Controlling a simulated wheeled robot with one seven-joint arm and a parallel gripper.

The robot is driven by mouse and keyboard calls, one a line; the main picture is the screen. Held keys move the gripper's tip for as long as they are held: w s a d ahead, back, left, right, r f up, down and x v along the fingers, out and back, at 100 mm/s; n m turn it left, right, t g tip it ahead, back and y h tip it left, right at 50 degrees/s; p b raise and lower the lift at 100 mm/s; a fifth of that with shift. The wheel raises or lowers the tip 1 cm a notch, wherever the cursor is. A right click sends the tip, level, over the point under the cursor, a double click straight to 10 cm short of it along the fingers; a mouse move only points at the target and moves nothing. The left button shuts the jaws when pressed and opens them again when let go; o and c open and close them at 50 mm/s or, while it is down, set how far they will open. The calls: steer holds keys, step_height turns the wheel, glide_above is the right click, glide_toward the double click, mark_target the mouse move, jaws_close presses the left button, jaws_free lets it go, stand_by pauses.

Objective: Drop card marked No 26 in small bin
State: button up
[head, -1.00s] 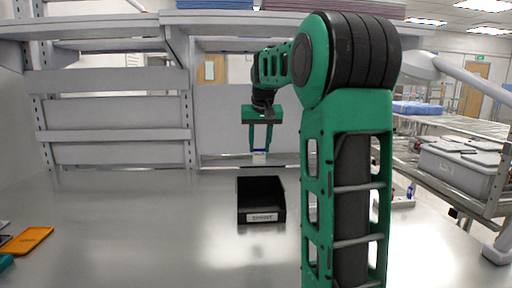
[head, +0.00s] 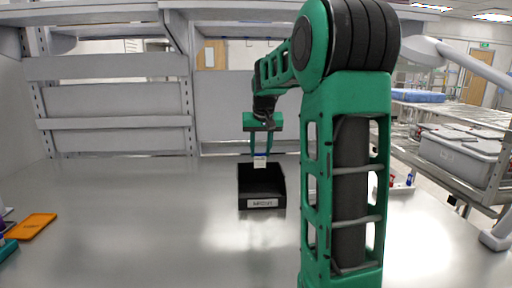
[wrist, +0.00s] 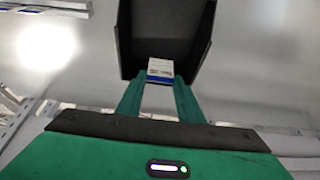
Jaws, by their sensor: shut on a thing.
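My gripper (head: 260,155) is shut on a small white card with a blue band (head: 260,162). The card also shows between the fingertips in the wrist view (wrist: 160,70); its print is too small to read. The small bin (head: 262,203) is a black open-topped box with a white label on its front, standing on the metal table. In the head view the card overlaps the bin's back part. In the wrist view the bin (wrist: 124,35) lies just beyond the fingertips, and the card overlaps its near edge. The card is apart from the bin's floor.
An orange tray (head: 32,226) lies on the table (head: 130,220) at the far left. A small white tray with bottles (head: 402,187) is at the right, behind my arm. The table around the bin is clear.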

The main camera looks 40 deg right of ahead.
steer(key=shift+f, duration=0.3)
steer(key=o, duration=1.6)
steer(key=shift+c, duration=0.2)
steer(key=shift+r, duration=0.1)
steer(key=shift+r, duration=2.95)
